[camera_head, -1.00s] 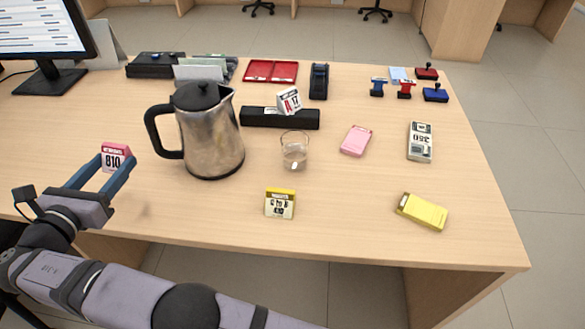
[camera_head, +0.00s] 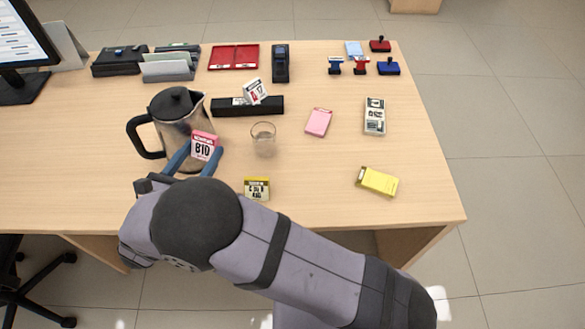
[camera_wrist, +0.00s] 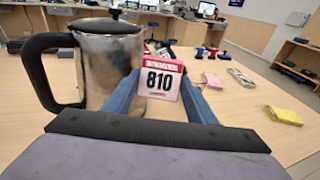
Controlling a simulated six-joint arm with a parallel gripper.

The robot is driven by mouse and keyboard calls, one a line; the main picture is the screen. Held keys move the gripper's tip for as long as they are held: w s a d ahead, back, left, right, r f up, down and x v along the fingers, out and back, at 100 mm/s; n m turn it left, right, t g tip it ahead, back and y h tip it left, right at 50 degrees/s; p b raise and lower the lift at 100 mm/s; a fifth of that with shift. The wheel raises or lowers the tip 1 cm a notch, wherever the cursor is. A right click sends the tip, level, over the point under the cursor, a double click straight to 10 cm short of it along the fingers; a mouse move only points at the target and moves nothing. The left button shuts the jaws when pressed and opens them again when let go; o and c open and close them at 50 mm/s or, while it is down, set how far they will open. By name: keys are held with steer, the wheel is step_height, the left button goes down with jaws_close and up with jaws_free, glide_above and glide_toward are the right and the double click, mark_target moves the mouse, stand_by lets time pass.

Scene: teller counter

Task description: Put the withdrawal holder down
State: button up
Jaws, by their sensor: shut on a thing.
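The withdrawal holder (camera_head: 204,146) is a small pink-topped block with a white face reading 810. My gripper (camera_head: 196,158) is shut on it, with blue fingers at its two sides. In the head view the holder is in front of the steel kettle's right side and hides part of it. In the wrist view the holder (camera_wrist: 161,80) stands upright between the fingertips, label toward the camera, just right of the kettle (camera_wrist: 108,62). I cannot tell whether its base touches the counter.
A glass (camera_head: 263,139) stands right of the holder. A yellow-topped number holder (camera_head: 257,188) is near the front edge. A pink pack (camera_head: 319,122), a banknote bundle (camera_head: 375,117) and a yellow pack (camera_head: 377,181) lie to the right, with bare counter between them.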

steer(key=w+d+m+g+h+p, duration=0.1)
steer(key=w+d+m+h+p, duration=0.15)
steer(key=d, duration=1.35)
steer(key=m+g+h, duration=0.2)
steer(key=h, duration=0.1)
glide_above(314, 183)
steer(key=shift+f, duration=3.15)
steer(key=shift+f, duration=0.1)
steer(key=shift+f, duration=2)
steer(key=shift+f+b, duration=0.6)
steer(key=shift+f, duration=0.05)
steer(key=o, duration=1.1)
steer(key=shift+f, duration=0.1)
